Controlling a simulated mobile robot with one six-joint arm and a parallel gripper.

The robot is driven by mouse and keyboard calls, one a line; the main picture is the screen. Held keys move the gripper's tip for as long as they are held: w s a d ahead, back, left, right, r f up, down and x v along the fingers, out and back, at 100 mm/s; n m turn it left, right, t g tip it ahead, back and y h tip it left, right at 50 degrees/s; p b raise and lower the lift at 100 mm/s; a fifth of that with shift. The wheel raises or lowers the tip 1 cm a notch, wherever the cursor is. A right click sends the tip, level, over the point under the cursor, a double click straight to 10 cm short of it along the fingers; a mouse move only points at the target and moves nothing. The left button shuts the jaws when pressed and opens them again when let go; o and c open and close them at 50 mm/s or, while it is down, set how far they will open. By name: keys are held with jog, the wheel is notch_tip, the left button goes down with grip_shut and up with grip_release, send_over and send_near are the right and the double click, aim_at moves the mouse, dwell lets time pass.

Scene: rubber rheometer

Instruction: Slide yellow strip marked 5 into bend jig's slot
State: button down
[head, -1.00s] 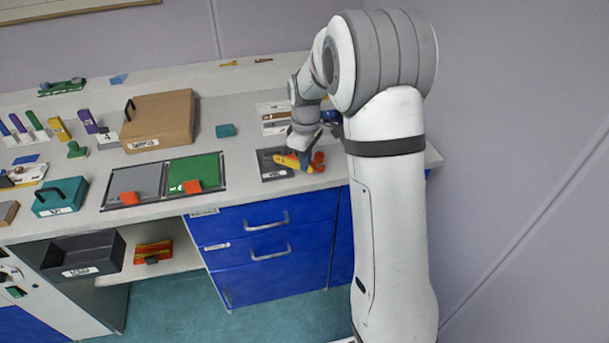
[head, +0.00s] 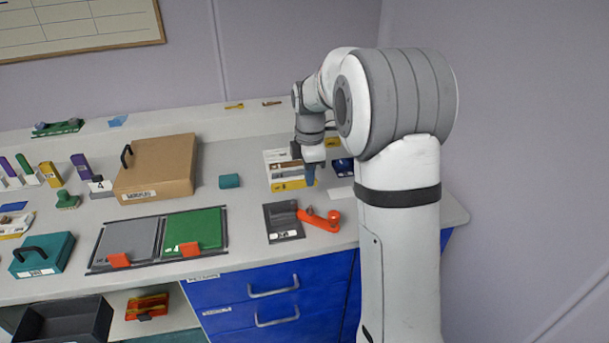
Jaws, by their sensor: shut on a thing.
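My gripper (head: 310,174) points down over the right part of the bench, with blue fingertips showing. It is shut on what looks like the yellow strip (head: 291,185), which shows as a flat yellow band left of the fingertips; its number cannot be read. The band lies at the front edge of a white holder (head: 278,157) with brown and grey bands; whether they touch is unclear. In front of them, a dark grey plate (head: 283,222) with a white label and an orange lever (head: 321,219) looks like the bend jig. Its slot cannot be made out.
A brown box (head: 157,168) with a handle stands left, and a small teal block (head: 230,181) sits between it and the holder. Grey and green mats (head: 196,231) lie front left. A dark blue object (head: 343,168) is right of my gripper.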

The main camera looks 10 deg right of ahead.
jog(key=shift+f+b, duration=1.8)
jog(key=shift+f, duration=1.1)
jog(key=shift+p, duration=0.3)
jog(key=shift+f+b, duration=0.3)
jog(key=shift+f, duration=0.15)
jog(key=shift+r, duration=0.2)
jog(key=shift+f+p, duration=0.2)
jog(key=shift+p, duration=0.15)
dwell(1.5)
jog(key=shift+r, duration=0.2)
jog(key=shift+f+p, duration=0.15)
jog(key=shift+p, duration=0.2)
dwell(1.7)
